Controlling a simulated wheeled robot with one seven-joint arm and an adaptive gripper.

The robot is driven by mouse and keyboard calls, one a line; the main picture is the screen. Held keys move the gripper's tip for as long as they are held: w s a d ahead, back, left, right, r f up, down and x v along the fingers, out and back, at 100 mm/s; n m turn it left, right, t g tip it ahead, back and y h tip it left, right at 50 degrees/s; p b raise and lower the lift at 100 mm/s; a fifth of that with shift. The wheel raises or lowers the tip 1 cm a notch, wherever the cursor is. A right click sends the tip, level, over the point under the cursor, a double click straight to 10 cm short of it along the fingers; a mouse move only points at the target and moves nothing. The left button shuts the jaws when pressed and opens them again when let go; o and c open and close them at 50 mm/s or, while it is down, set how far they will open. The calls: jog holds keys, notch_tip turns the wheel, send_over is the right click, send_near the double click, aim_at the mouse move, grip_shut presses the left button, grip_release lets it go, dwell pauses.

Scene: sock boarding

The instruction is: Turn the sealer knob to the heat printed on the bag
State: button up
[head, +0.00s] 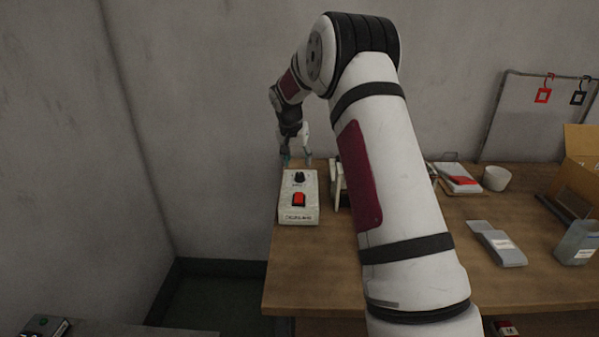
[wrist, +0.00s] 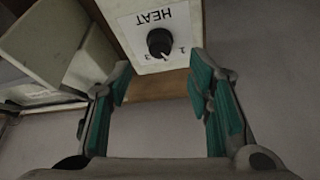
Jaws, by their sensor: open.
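The sealer control box (head: 299,208) is off-white and stands at the left end of the table. It has a black knob (head: 299,177) at its far end and a red square switch (head: 299,199) nearer. In the wrist view the knob (wrist: 160,43) sits below the upside-down word HEAT, with numbers around it; I make out a 3 and a 1. Its pale pointer mark points toward the lower right. My gripper (wrist: 160,85) is open and empty, with the knob ahead between its teal-padded fingers, not touching. In the head view my gripper (head: 297,160) is just behind the box.
A grey bag (head: 497,243) with a white label lies on the table; its print is too small to read. Another grey pouch (head: 577,243) stands at the right. A white cup (head: 496,178) and a cardboard box (head: 580,150) are farther back. My arm hides the table's middle.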

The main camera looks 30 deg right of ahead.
aim_at(300, 173)
jog(key=x, duration=0.7)
jog(key=shift+r, duration=0.1)
grip_shut()
